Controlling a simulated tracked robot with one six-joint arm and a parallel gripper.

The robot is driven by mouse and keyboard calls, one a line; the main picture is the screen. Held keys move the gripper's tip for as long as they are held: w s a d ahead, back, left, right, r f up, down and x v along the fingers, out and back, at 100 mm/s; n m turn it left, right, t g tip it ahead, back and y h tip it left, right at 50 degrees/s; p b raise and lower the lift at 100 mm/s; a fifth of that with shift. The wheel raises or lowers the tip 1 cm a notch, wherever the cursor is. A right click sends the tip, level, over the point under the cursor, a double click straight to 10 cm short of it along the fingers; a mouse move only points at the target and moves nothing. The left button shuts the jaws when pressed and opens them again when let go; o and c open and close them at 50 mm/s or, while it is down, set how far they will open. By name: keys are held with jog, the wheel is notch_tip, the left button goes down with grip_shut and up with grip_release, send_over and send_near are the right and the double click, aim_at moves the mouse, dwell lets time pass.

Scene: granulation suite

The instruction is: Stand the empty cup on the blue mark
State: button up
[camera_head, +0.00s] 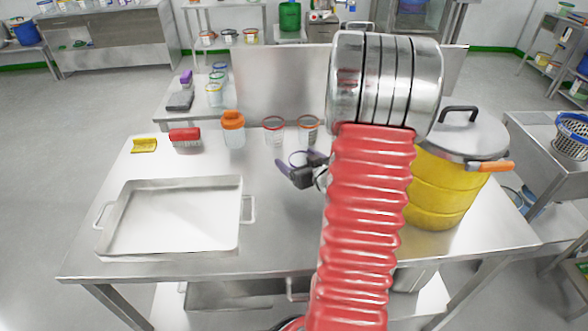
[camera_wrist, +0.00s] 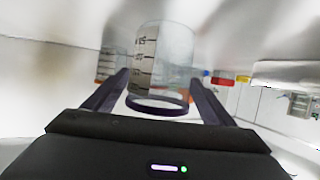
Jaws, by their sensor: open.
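A clear cup with a purple rim (camera_wrist: 158,103) and printed measuring marks is between the two fingers of my gripper (camera_wrist: 158,100) in the wrist view. It looks empty. My gripper is open, with a finger on each side of the cup; I cannot tell whether either touches it. In the head view my gripper (camera_head: 310,168) is low over the middle of the steel table, and the cup's rim (camera_head: 297,158) shows just behind it. My red arm sleeve hides part of the table. I see no blue mark in either view.
Behind the cup stand a red-rimmed cup (camera_head: 274,130), an orange-rimmed cup (camera_head: 308,129) and an orange-lidded container (camera_head: 233,130). A red brush (camera_head: 185,138) and yellow item (camera_head: 144,145) lie left. A tray (camera_head: 172,250) fills the front left; a yellow pot (camera_head: 440,190) stands right.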

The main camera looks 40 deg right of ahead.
jog(key=shift+w+d+f, duration=0.2)
jog(key=shift+w+d, duration=0.1)
jog(key=shift+w, duration=0.15)
jog(key=shift+c, duration=0.7)
jog(key=c, duration=1.1)
jog(key=shift+o, duration=0.2)
jog(key=shift+r, duration=0.1)
jog(key=shift+r, duration=4.95)
